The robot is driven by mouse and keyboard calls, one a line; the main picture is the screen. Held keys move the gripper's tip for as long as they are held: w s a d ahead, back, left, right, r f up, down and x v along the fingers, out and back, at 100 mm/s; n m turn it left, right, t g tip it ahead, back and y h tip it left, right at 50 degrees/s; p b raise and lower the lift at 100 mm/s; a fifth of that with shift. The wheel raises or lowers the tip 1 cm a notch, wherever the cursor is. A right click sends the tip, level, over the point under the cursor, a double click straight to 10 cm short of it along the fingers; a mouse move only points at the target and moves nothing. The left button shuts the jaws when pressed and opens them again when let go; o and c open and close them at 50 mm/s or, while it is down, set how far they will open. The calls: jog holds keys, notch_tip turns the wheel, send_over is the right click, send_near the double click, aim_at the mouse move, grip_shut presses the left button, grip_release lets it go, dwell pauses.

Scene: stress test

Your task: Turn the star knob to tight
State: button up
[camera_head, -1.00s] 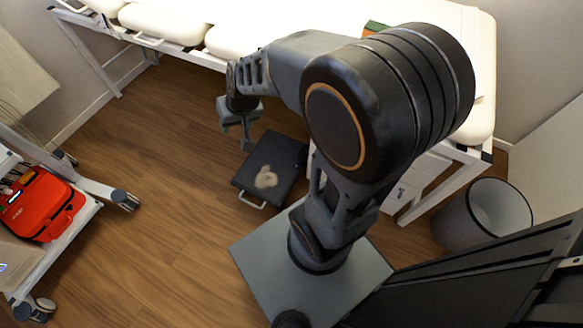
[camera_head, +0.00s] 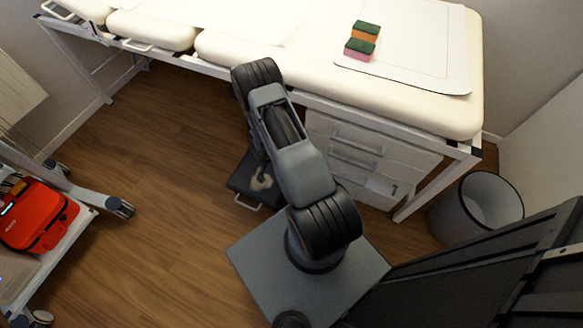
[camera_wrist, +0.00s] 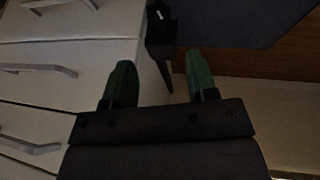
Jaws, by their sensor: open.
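I cannot make out the star knob for certain in either view. In the wrist view, a dark bracket-like part (camera_wrist: 161,32) with a narrow tapered piece pointing down stands at the top centre, ahead of and between my fingertips; whether it is the knob I cannot tell. My gripper (camera_wrist: 160,78) is open, with two green-tipped fingers apart and nothing between them. In the head view my gripper is hidden behind my arm, low in front of the couch.
A white drawer unit (camera_head: 345,140) stands under the cream couch (camera_head: 270,55), close on the wrist view's left. Two sponges (camera_head: 362,40) lie on the couch. A black box (camera_head: 243,176) is on the floor beside my arm. A grey bin (camera_head: 450,215) stands right; a red case (camera_head: 38,215) is left.

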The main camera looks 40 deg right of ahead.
jog(key=b+x, duration=0.5)
jog(key=x, duration=0.8)
jog(key=shift+d+f, duration=0.1)
jog(key=shift+f, duration=0.2)
jog(key=c, duration=0.6)
jog(key=shift+b, duration=0.3)
jog(key=shift+c, duration=0.2)
jog(key=shift+s+t+b, duration=0.1)
jog(key=shift+t+b, duration=0.2)
jog(key=shift+b, duration=0.05)
jog(key=t+y+b, duration=0.1)
jog(key=t+b, duration=0.1)
jog(key=b, duration=0.1)
jog(key=shift+s+f+m, duration=0.1)
jog(key=shift+f+m, duration=0.05)
jog(key=shift+m, duration=0.25)
jog(key=shift+d+t+y+b, duration=0.1)
jog(key=shift+t+y+b, duration=0.75)
jog(key=shift+b, duration=0.75)
jog(key=shift+m+t, duration=0.3)
jog(key=shift+t, duration=0.05)
